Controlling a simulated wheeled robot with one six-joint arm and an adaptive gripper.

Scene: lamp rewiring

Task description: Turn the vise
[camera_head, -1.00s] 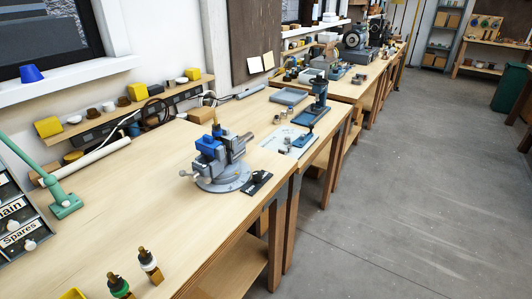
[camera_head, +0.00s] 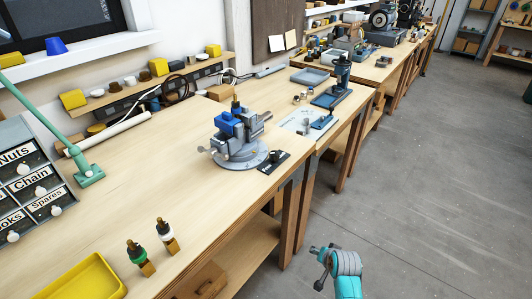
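The vise (camera_head: 238,141) stands on its round grey base near the front edge of the wooden workbench, in the middle of the view. It has blue jaw parts, a grey body and a handle with a knob on its left side. A small brass-coloured piece stands upright at its jaws. My gripper (camera_head: 318,266) is low in the view, over the floor in front of the bench, well apart from the vise. It is dark and small here, and its fingers are not clear enough to tell whether they are open.
A black plate (camera_head: 274,162) lies just right of the vise. Two bottle-like pieces (camera_head: 141,258) and a yellow tray (camera_head: 83,277) are at the near left. A green lamp arm (camera_head: 88,174) and labelled drawers (camera_head: 38,180) stand at the left. The bench's middle left is clear.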

